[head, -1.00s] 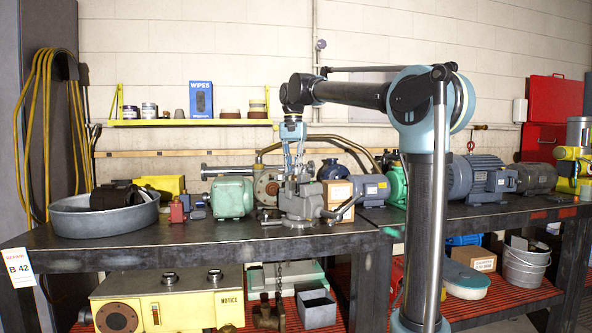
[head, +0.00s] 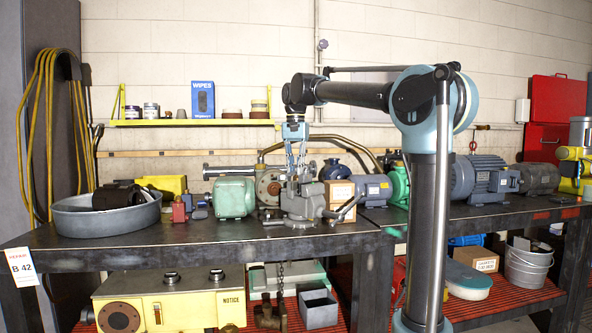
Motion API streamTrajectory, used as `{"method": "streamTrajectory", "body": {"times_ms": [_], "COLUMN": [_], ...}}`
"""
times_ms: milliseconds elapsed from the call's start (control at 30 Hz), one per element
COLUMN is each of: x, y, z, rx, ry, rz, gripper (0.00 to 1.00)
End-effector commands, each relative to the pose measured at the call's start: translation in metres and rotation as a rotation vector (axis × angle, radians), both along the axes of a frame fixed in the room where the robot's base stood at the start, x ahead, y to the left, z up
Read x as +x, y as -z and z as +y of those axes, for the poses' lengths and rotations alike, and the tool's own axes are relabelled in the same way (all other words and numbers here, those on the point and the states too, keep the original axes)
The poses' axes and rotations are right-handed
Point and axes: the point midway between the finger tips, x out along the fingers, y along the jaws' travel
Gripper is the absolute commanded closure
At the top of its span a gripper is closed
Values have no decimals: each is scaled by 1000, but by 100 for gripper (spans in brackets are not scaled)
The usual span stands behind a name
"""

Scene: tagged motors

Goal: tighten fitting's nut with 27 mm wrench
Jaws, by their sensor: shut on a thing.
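My gripper (head: 296,172) points down from the end of my arm, at the top of a grey bench vise (head: 300,207) on the left workbench. Its fingers are shut on a slim thing, apparently the wrench, but it is too small and dark to make out its shape or size marking. The fitting and its nut cannot be told apart from the vise jaws and fingers. I cannot tell whether the held thing touches the nut.
A green motor (head: 234,197) and a round grey tray (head: 107,217) stand left of the vise. A cardboard box (head: 338,193) and a blue-grey motor (head: 372,189) stand close on its right. The bench front (head: 200,240) is mostly clear.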

Motion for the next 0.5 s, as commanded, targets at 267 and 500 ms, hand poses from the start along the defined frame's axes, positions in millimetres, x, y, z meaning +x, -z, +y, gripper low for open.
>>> {"method": "streamTrajectory", "body": {"times_ms": [267, 500], "x": [0, 0], "y": [-1, -5], "z": [0, 0], "rx": [0, 0], "ry": [0, 0], "rz": [0, 0], "gripper": [100, 100]}}
